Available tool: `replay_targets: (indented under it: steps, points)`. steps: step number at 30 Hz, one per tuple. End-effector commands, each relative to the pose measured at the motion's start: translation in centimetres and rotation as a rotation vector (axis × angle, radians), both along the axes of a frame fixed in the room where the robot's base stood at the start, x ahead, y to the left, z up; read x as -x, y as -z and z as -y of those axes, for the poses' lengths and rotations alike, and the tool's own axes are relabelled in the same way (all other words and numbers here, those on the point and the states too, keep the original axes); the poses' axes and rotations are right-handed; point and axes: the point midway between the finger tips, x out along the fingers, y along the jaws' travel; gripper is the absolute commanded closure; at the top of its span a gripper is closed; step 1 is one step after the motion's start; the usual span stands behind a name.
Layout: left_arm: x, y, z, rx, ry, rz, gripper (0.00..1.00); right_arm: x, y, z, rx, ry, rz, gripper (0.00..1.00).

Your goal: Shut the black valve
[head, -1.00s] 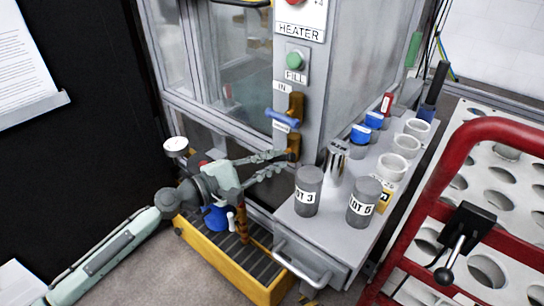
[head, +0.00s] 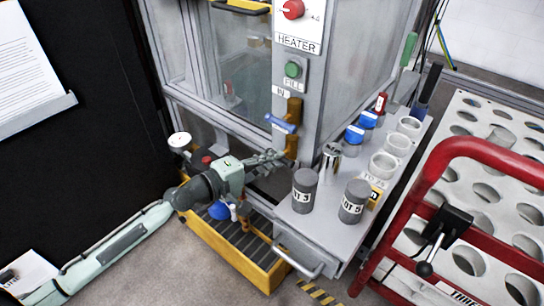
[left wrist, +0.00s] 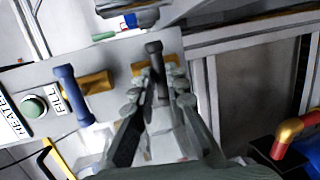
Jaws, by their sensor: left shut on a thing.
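The black valve is on the front post of the grey machine, below the blue-handled valve. In the left wrist view its black handle (left wrist: 154,62) lies crosswise to its brass body (left wrist: 178,74). In the head view the brass body (head: 292,147) shows, but the handle is mostly hidden by my fingers. My left gripper (head: 284,158) reaches in from the left. In the left wrist view its two fingers (left wrist: 158,88) are shut on the black handle, one on each side. My right gripper is not in view.
The blue-handled valve (head: 281,124) sits just above, close to my fingers. A yellow drip tray (head: 232,247) with bottles lies below my left arm. Grey jars (head: 305,190) stand on the shelf to the right. A red rail (head: 408,225) is at the far right.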

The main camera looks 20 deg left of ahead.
Motion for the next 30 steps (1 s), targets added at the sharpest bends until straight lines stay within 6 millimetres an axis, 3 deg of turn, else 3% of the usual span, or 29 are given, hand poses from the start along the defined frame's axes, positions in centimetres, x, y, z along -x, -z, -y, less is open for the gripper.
replay_targets:
  steps: [14,15,19,30]
  points:
    - [-0.05,-0.09,0.03,-0.011,0.0,0.008,1.0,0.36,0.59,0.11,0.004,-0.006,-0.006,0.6]
    - [-0.05,-0.09,0.03,-0.011,0.0,0.008,0.83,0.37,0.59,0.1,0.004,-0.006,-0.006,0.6]
    - [-0.05,-0.07,0.03,-0.01,0.0,0.006,0.67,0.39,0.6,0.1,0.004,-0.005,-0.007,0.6]
    - [0.31,-0.02,-0.19,-0.011,0.0,0.003,0.66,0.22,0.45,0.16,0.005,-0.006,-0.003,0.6]
